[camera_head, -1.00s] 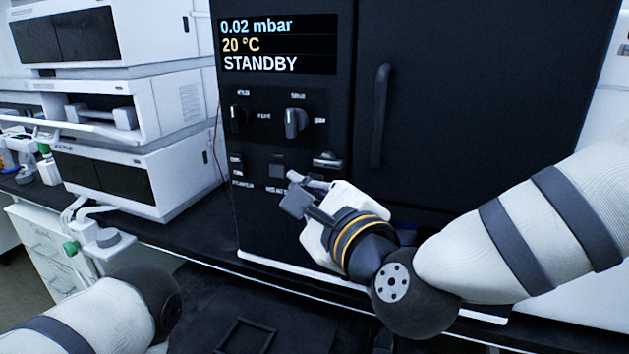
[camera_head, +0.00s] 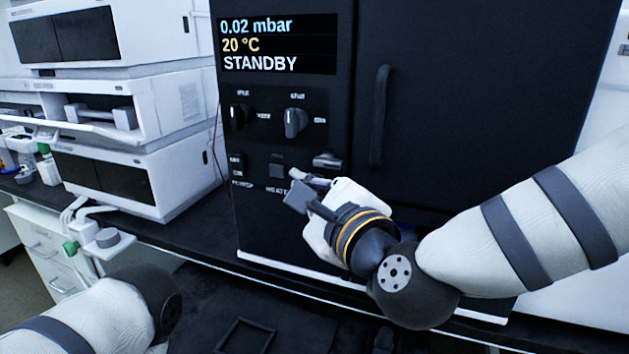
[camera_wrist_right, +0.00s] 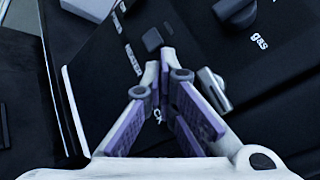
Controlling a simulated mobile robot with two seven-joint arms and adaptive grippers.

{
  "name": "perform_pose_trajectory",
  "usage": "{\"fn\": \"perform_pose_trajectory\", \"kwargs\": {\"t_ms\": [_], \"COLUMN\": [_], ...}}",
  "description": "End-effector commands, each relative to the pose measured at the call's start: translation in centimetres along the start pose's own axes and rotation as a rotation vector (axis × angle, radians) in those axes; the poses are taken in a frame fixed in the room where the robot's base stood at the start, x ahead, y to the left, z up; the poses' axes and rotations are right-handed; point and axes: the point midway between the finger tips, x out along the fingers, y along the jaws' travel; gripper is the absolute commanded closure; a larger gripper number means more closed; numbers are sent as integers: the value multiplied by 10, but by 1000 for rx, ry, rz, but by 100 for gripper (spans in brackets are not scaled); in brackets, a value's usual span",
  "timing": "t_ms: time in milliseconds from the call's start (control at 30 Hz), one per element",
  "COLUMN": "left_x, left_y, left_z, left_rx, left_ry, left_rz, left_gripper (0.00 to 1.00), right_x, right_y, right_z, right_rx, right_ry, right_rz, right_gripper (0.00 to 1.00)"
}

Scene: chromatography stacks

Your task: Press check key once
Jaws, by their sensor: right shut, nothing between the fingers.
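My right gripper (camera_head: 293,175) is shut and empty, its fingertips close in front of the lower control panel of the black cabinet (camera_head: 270,225). In the right wrist view the fingertips (camera_wrist_right: 166,54) meet just below a small dark square key (camera_wrist_right: 152,39). This key (camera_head: 276,170) also shows in the head view, with a label under it that seems to read "heat". A partly covered label beginning with "c" shows between the fingers in the wrist view; any key beside it is hidden by the fingers. I cannot tell whether the fingertips touch the panel. My left gripper is out of view.
The display (camera_head: 277,44) reads 0.02 mbar, 20 °C, STANDBY. Two knobs (camera_head: 295,122) sit above the keys, and a light metal lever (camera_head: 327,161) is close right of the fingers. The cabinet's door handle (camera_head: 379,115) stands out further right.

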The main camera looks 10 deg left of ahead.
Motion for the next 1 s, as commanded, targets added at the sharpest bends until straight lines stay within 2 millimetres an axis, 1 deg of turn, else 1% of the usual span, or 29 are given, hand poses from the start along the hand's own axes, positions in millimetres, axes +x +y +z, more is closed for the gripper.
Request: {"fn": "perform_pose_trajectory", "kwargs": {"t_ms": [1000], "left_x": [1], "left_y": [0], "left_z": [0], "left_rx": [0], "left_ry": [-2], "left_rz": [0], "left_gripper": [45], "right_x": [5], "right_y": [-4], "right_z": [-4], "right_rx": [1], "right_ry": [0], "right_rz": [-1], "right_gripper": [100]}}
